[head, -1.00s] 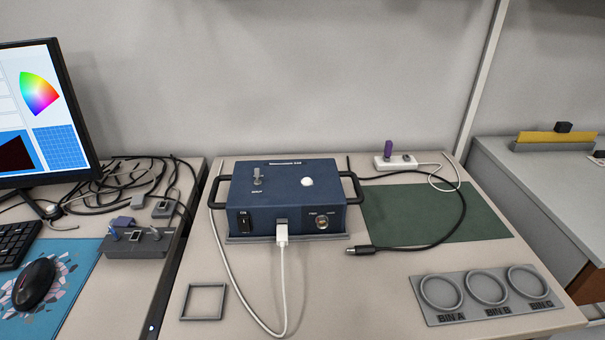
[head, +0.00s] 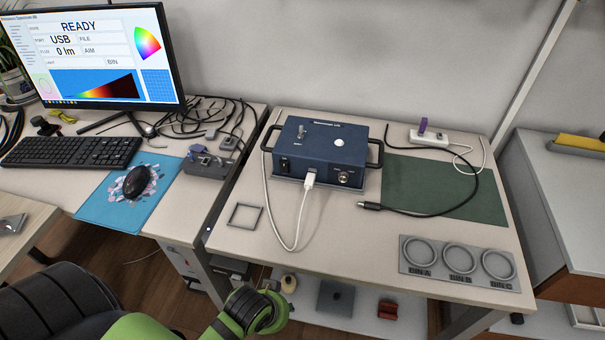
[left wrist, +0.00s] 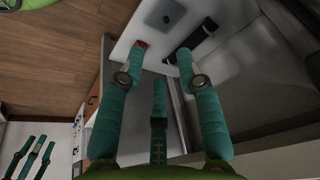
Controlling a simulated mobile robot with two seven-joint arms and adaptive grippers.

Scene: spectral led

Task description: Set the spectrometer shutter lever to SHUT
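The dark blue spectrometer box (head: 325,152) stands on the right-hand table with handles on both sides. Its small grey lever (head: 301,132) rises from the left part of the top, with a label in front that is too small to read. A white round dome (head: 339,142) is to its right. My left arm enters the head view at the bottom, below and in front of the table; its fingers are not clear there. In the left wrist view my left gripper (left wrist: 158,65) has its teal fingers spread, open and empty, away from the box.
A white USB plug (head: 309,180) sits in the box's front. A black cable (head: 430,213) lies over the green mat (head: 405,179). A square frame (head: 245,216) and a bin plate (head: 459,282) lie in front. The monitor (head: 90,60) reads READY.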

